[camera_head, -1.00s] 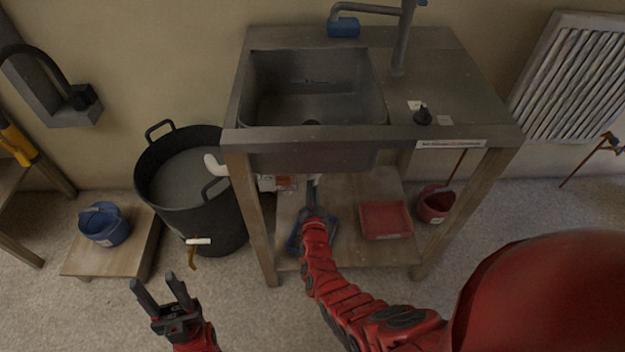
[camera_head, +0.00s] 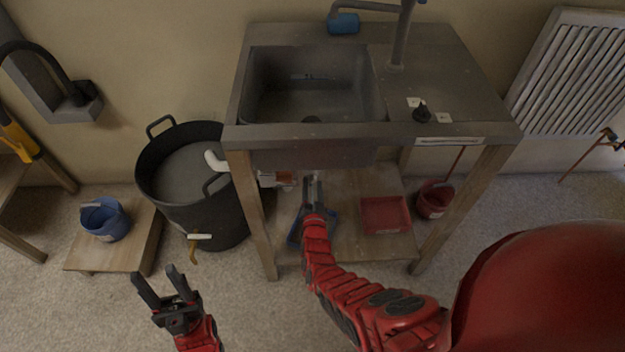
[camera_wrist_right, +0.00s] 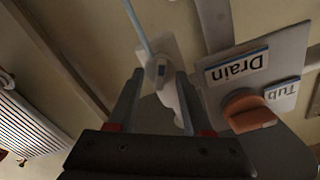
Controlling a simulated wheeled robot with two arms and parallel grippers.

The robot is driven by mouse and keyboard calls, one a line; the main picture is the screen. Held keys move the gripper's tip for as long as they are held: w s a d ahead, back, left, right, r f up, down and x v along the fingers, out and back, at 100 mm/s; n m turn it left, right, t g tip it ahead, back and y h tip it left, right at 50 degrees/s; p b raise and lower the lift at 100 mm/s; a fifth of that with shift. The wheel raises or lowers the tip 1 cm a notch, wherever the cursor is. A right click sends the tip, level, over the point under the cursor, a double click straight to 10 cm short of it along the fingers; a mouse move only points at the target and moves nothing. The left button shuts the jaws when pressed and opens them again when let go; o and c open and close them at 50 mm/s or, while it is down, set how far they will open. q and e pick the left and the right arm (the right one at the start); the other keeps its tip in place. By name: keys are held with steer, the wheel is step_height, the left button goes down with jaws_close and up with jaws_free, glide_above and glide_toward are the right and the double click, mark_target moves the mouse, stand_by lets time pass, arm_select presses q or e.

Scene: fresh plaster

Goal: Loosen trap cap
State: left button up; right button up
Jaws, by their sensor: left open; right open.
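No trap cap can be picked out for certain; under the sink basin (camera_head: 315,95) the plumbing is mostly hidden in the head view. My right gripper (camera_head: 313,180) is under the basin's front edge, pointing away from me. In the right wrist view this gripper (camera_wrist_right: 160,76) is open, with a pale whitish fitting (camera_wrist_right: 172,93) showing between and beyond its fingers. I cannot tell whether they touch it. A thin pale blue pipe (camera_wrist_right: 138,25) runs above the fitting. My left gripper (camera_head: 160,285) is open and empty over the floor at lower left.
An orange knob (camera_wrist_right: 247,110) sits beside a "Drain" label (camera_wrist_right: 237,67) and a "Tub" label (camera_wrist_right: 283,90). A blue tray (camera_head: 296,232) and red tray (camera_head: 385,215) lie on the lower shelf. A black tub (camera_head: 205,215) stands left of the sink; a red bucket (camera_head: 435,202) stands right.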

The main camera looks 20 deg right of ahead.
steer(key=p+v, duration=0.4)
steer(key=v, duration=0.7)
steer(key=shift+s, duration=0.3)
steer(key=shift+a, duration=0.15)
